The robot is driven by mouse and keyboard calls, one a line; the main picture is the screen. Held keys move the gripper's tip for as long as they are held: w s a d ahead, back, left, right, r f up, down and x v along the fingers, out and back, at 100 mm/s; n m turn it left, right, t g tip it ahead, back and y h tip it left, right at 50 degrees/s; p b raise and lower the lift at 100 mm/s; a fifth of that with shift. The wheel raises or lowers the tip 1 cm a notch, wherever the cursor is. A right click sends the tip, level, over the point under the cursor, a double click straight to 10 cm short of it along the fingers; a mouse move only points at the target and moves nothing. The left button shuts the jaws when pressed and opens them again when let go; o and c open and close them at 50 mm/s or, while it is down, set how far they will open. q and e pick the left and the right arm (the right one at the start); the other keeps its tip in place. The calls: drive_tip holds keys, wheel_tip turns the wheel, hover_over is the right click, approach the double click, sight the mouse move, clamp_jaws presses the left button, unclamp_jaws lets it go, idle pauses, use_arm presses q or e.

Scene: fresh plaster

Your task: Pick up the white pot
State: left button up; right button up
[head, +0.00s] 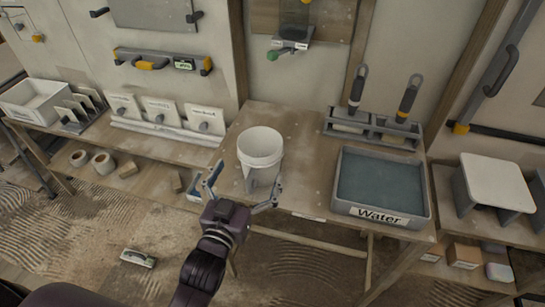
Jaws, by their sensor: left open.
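The white pot (261,147) stands upright on the wooden table (300,125), left of the water tray. It is a round, open-topped bucket with a thick rim. My left gripper (246,188) reaches up from below in front of the pot. Its two fingers are spread wide, one at the pot's lower left and one at its lower right. The fingers partly overlap the pot's lower part in the picture; I cannot tell whether they touch it. My right gripper does not show.
A grey tray (419,216) of water labelled "Water" stands right of the pot. Behind it, a grey holder (329,125) carries two upright handled tools. Left are white sample boards (164,113) and a white bin (36,103). A white-topped stool (497,181) is at right.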

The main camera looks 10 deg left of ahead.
sight(252, 159)
use_arm(q)
drive_tip(key=shift+w+r, duration=0.2)
drive_tip(key=shift+r, duration=0.3)
drive_tip(key=shift+w+r, duration=0.1)
drive_tip(key=shift+w, duration=0.25)
drive_tip(key=shift+w+p, duration=0.35)
drive_tip(key=shift+w, duration=0.75)
drive_tip(key=w, duration=0.4)
drive_tip(key=shift+w+d+p, duration=0.1)
drive_tip(key=shift+w+p, duration=0.15)
drive_tip(key=shift+p, duration=0.1)
drive_tip(key=c, duration=1.4)
drive_tip(key=shift+c, duration=0.9)
